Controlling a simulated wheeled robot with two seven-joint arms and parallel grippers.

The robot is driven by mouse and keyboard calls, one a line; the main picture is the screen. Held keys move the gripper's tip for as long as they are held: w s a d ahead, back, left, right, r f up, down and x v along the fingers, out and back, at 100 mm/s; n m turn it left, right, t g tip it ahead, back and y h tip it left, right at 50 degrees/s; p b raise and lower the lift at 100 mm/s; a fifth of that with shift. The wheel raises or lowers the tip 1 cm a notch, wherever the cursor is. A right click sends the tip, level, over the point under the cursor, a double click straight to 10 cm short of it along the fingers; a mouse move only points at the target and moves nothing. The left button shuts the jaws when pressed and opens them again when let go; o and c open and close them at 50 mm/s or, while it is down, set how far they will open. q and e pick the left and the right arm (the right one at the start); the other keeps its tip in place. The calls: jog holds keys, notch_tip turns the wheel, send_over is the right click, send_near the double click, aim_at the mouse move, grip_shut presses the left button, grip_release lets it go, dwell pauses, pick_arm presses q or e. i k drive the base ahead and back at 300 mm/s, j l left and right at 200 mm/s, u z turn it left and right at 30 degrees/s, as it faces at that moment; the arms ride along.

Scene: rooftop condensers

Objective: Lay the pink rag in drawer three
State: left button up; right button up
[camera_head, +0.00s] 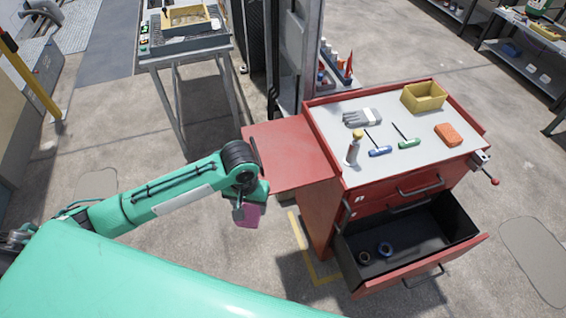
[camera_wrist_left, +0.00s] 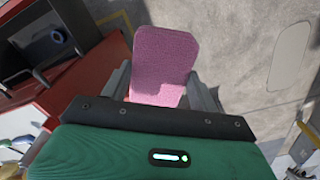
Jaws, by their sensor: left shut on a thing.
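The pink rag (camera_head: 250,217) hangs from my left gripper (camera_head: 243,206), left of the red tool cabinet (camera_head: 316,215) and above the floor. In the left wrist view the rag (camera_wrist_left: 165,62) stands between the two fingers of my left gripper (camera_wrist_left: 160,90), which is shut on it. One drawer (camera_head: 462,250) of the cabinet is pulled open, low on its front. It has a dark inside and holds two rolls, one dark (camera_head: 364,257) and one blue (camera_head: 385,249). I cannot read this drawer's number. My right gripper is not in view.
On the cabinet top lie grey gloves (camera_head: 362,117), a yellow bin (camera_head: 424,97), an orange sponge (camera_head: 448,134), blue and green hex keys and a bottle (camera_head: 353,149). A red side shelf (camera_head: 288,157) juts left. Much of the drawer floor is free.

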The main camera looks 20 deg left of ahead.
aim_at(419, 239)
jog(key=l+u, duration=0.1)
jog(key=l, duration=0.6)
jog(key=i+l+u, duration=0.1)
jog(key=l, duration=0.65)
